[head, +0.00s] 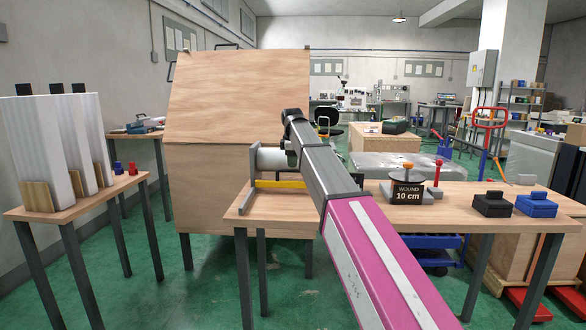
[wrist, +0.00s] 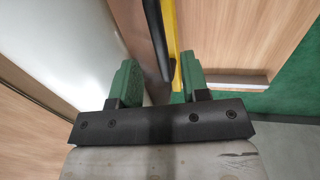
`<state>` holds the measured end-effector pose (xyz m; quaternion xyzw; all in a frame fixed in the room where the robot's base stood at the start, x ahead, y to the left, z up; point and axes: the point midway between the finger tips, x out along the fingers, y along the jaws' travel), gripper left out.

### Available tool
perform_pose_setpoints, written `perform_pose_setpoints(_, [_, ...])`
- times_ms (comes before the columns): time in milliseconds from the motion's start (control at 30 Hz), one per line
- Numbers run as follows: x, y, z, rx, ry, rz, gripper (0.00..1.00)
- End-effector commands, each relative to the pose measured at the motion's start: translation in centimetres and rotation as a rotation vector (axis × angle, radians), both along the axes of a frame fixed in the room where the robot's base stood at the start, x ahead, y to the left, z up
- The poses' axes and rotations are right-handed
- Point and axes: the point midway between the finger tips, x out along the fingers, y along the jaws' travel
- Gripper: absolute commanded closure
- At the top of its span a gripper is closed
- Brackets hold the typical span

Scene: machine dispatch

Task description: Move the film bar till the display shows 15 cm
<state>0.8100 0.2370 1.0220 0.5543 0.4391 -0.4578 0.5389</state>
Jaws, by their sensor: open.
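The display (head: 407,191) stands on the table and reads "WOUND 10 cm". A yellow bar (head: 280,184) lies low along the table's left end, in front of a pale roll (head: 272,158). In the wrist view the yellow bar (wrist: 174,45) runs away from me, with a black bar-like part (wrist: 156,45) alongside it. My gripper (wrist: 158,80) is open, with green fingers on either side of the line of these parts and nothing clamped. In the head view my arm hides most of the gripper. Whether a finger touches the bar I cannot tell.
A large wooden box (head: 238,95) stands behind the roll. Wrapped white blocks (head: 75,140) stand on the left table. An orange-topped knob (head: 407,168), a red-topped post (head: 437,172), a black box (head: 493,204) and a blue box (head: 536,204) stand on the right of the table.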

Motion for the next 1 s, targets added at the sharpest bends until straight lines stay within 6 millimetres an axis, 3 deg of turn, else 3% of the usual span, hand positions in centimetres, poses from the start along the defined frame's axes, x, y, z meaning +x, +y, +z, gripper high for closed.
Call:
perform_pose_setpoints(233, [0.5,0.0,-2.8,0.0,0.001,0.0,0.58])
perform_pose_setpoints(600, [0.7,0.0,-3.3,0.0,0.0,0.0,0.58])
perform_pose_setpoints(633, [0.7,0.0,-3.3,0.0,0.0,0.0,0.61])
perform_pose_setpoints(733, [0.7,0.0,-3.3,0.0,0.0,0.0,0.94])
perform_pose_setpoints(767, [0.7,0.0,-3.3,0.0,0.0,0.0,1.0])
perform_pose_setpoints(1000, [0.1,0.0,-3.3,0.0,0.0,0.0,1.0])
